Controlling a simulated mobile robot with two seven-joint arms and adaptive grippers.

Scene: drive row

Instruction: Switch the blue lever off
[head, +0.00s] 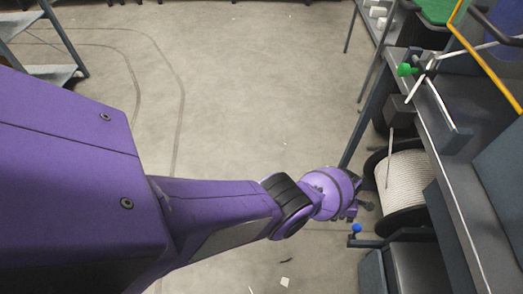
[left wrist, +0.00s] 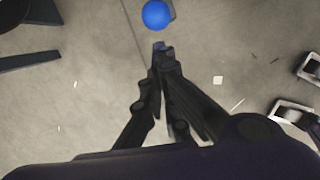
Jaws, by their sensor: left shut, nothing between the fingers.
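The blue lever's round knob (head: 356,228) shows low right of centre in the head view, beside a dark bar and bracket at the machine's front. In the left wrist view the blue knob (left wrist: 156,14) is at the top, just beyond my fingertips. My left gripper (head: 352,211) is just above the knob in the head view. In the left wrist view my left gripper (left wrist: 163,55) has its fingertips together, with nothing between them. I cannot tell whether they touch the lever. Most of its shaft is hidden. My right gripper is not in view.
A spool of white rope (head: 408,178) sits under the bench (head: 457,185) at right. A spoked wheel with a green knob (head: 405,70) is above it. A shelf rack (head: 45,72) stands at far left. The floor (head: 240,110) between is mostly clear, with small scraps.

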